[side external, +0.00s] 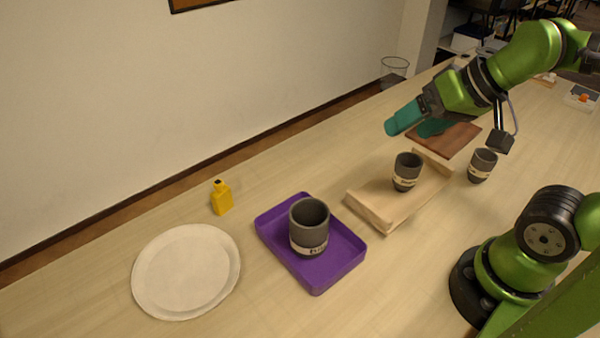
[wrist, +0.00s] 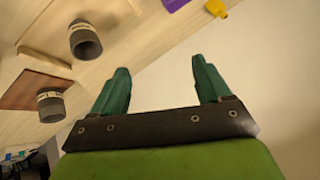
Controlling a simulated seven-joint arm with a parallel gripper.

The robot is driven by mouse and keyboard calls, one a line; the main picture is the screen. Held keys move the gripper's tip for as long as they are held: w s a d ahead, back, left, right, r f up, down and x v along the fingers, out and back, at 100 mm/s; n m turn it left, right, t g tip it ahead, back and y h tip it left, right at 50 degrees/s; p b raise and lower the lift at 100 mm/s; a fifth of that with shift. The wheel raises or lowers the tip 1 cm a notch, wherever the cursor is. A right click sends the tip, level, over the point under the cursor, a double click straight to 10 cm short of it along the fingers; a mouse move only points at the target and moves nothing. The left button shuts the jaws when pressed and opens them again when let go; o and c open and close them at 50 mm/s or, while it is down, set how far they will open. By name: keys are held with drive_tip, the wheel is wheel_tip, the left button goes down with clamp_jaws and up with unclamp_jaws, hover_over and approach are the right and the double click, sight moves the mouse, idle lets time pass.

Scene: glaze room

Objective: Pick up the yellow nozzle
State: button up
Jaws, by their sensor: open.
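The yellow nozzle (side external: 222,200) stands upright on the table in the side external view, behind and between the white plate and the purple tray. It also shows at the top edge of the wrist view (wrist: 217,8), partly cut off. My gripper (side external: 403,131) is open and empty, raised over the far part of the table, well to the right of the nozzle. In the wrist view, the two green fingers (wrist: 160,65) are spread apart with nothing between them.
A purple tray (side external: 335,279) holds a grey cup (side external: 309,226). A round white plate (side external: 187,270) lies at left. A light wooden tray (side external: 377,211) bears another grey cup (side external: 406,171). A third cup (side external: 482,165) stands right, near a brown board (side external: 452,140). Table around the nozzle is clear.

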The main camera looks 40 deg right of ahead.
drive_tip(key=n, duration=0.6)
approach(223, 191)
drive_tip(key=shift+g+h, duration=0.4)
drive_tip(key=x, duration=0.7)
drive_tip(key=shift+w+a+r, duration=0.15)
drive_tip(key=shift+w+a, duration=0.15)
drive_tip(key=shift+x, duration=2.85)
drive_tip(key=shift+s+a, duration=0.15)
drive_tip(key=shift+s, duration=0.05)
drive_tip(key=c, duration=1.1)
